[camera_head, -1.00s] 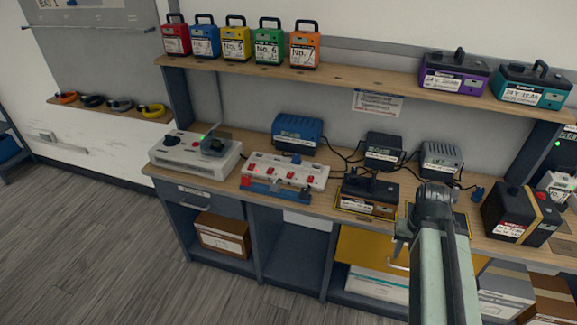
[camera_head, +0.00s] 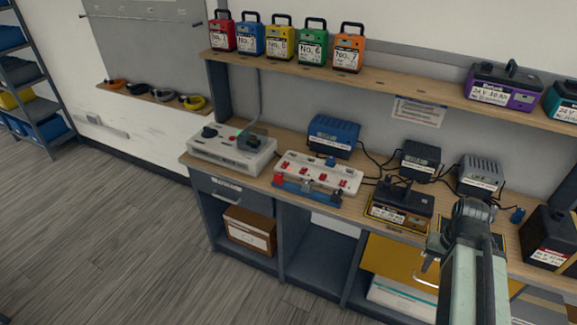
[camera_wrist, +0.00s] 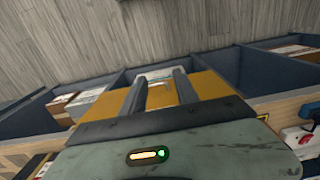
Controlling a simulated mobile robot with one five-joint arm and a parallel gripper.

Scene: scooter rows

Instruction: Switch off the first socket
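The on or off positions of the switches are too small to tell. Part of a white thing with red on it, probably the strip (camera_wrist: 301,137), shows at the right edge of the wrist view. My gripper (camera_wrist: 158,78) has its two fingers apart with nothing between them. It points down past the bench front, over the yellow drawer (camera_wrist: 158,95).
A grey-white device (camera_head: 222,157) stands left of the strip, a blue charger (camera_head: 333,136) behind it, and a black and brown charger (camera_head: 400,205) to its right. A blue vise-like tool (camera_head: 305,190) sits along its front. The floor (camera_head: 110,230) at left is clear.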

